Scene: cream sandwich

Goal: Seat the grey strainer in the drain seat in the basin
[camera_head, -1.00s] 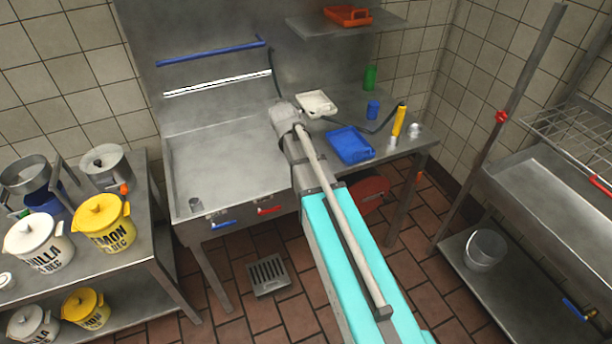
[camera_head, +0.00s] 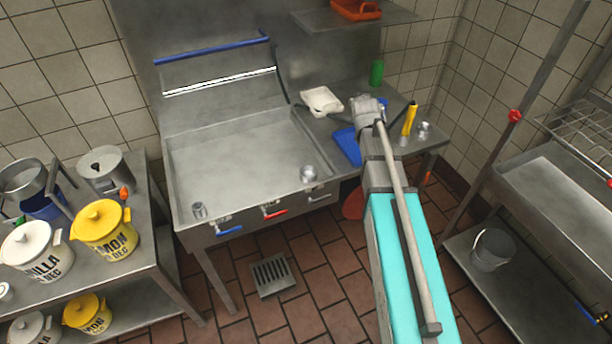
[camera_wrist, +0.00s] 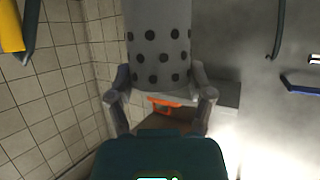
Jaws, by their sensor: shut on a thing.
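The grey strainer (camera_wrist: 158,45) is a cylinder with rows of dark holes. In the wrist view it stands between the two fingers of my gripper (camera_wrist: 162,98), which is shut on it. In the head view the arm hides the gripper and strainer; the wrist end of the arm is above the counter right of the basin. The steel basin (camera_head: 235,150) is open and mostly bare. A round metal fitting (camera_head: 308,174) is at its front right and a small upright metal cylinder (camera_head: 199,210) at its front left corner. I cannot tell which is the drain seat.
A white tray (camera_head: 322,101) and a partly hidden blue tray (camera_head: 346,146) lie on the counter. A yellow-handled item (camera_head: 409,119) and a green bottle (camera_head: 377,73) stand there too. Blue and red valve handles (camera_head: 273,212) line the basin's front. Tubs (camera_head: 104,228) crowd the left shelf.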

